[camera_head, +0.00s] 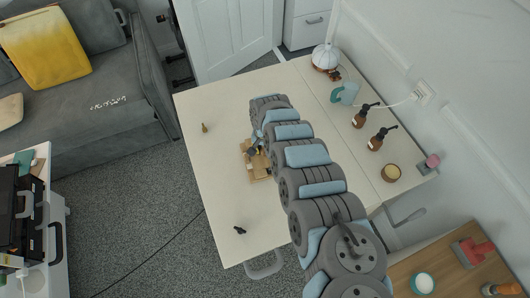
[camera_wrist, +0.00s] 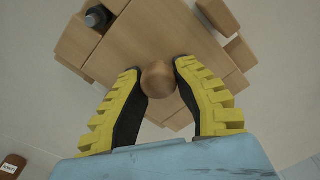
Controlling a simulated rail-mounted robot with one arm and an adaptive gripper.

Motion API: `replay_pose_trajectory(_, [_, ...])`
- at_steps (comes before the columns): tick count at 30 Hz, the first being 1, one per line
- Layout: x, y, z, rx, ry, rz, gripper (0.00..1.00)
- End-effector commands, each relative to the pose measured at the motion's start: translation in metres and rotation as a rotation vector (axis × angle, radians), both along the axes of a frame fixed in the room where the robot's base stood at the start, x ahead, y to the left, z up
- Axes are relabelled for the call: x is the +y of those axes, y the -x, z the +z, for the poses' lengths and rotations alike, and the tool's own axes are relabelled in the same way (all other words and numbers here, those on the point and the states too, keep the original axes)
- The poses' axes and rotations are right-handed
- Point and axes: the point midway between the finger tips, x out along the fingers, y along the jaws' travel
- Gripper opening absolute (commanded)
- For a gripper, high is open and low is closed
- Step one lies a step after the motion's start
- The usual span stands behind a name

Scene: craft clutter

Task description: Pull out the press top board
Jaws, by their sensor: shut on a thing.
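The wooden press (camera_head: 250,170) lies on the pale table, partly hidden by my arm in the head view. In the wrist view its light-brown top board (camera_wrist: 160,38) fills the upper middle, with a round wooden knob (camera_wrist: 158,80) at its near edge. My gripper (camera_wrist: 160,72) has its yellow-and-black fingers on either side of the knob, closed on it. In the head view my gripper (camera_head: 258,146) is small and mostly hidden at the press. I cannot tell whether the board is shifted from its seat.
A dark cylinder (camera_wrist: 97,17) sits at the press's upper left. A small brown item (camera_head: 205,128) and a black item (camera_head: 239,230) lie apart on the table (camera_head: 208,180). The table's left side is mostly free.

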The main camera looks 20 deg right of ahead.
Motion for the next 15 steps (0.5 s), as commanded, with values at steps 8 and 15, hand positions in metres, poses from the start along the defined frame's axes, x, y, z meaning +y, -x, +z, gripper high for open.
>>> replay_pose_trajectory(8, [0.0046,0.0058,-0.0081,0.013,-0.009,0.001,0.0])
replay_pose_trajectory(15, [0.0049,0.0061,-0.0078,0.015,-0.009,0.001,0.0])
